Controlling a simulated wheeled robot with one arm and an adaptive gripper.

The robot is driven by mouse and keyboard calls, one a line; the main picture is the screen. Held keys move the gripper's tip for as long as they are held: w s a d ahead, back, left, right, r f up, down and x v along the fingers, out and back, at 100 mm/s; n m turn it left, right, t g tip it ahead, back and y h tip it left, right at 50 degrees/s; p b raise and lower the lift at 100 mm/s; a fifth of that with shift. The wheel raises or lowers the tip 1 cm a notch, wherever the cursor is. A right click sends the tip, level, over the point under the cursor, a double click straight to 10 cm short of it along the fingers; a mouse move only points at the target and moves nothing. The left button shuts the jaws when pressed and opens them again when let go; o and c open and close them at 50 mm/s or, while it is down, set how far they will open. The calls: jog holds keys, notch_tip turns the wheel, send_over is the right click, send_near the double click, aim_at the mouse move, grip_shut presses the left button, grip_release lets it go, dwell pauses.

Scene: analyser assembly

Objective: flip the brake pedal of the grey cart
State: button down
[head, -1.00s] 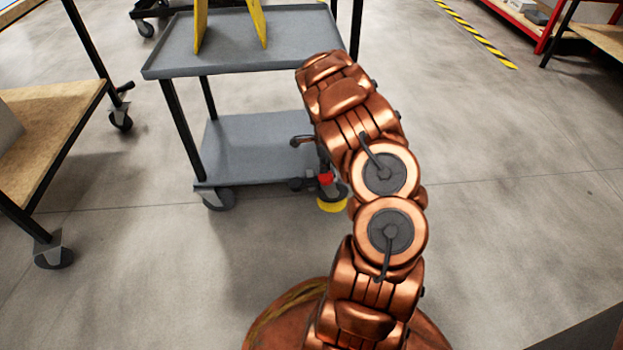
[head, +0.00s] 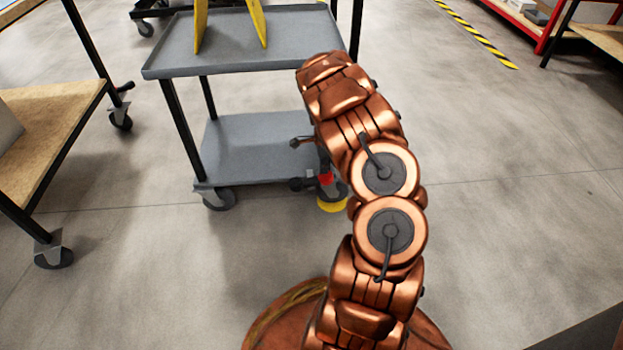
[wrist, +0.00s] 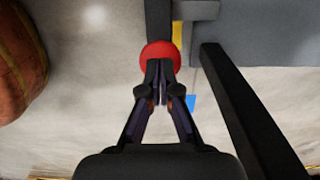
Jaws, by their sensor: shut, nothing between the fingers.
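The grey cart (head: 255,160) stands ahead in the head view, with an upper and a lower shelf. At its near right corner are a red part (head: 326,180) and a yellow part (head: 332,206) by the floor, partly hidden by my arm. In the wrist view my gripper (wrist: 158,72) is shut and empty, its fingertips over the lower edge of a round red piece (wrist: 160,50), which seems to be the brake pedal. I cannot tell whether they touch it. A yellow strip (wrist: 178,32) shows just beyond. My fingertips are not clear in the head view.
Yellow upright pieces (head: 258,22) stand on the cart's upper shelf. A dark bar (wrist: 250,115) runs close to the right of my gripper in the wrist view. A wood-topped cart (head: 50,125) stands at left.

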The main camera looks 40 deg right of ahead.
jog(key=shift+f+b, duration=0.3)
jog(key=shift+f, duration=1.2)
dwell(1.0)
jog(key=shift+r, duration=0.15)
jog(key=shift+r+p, duration=1.3)
jog(key=shift+r, duration=2.1)
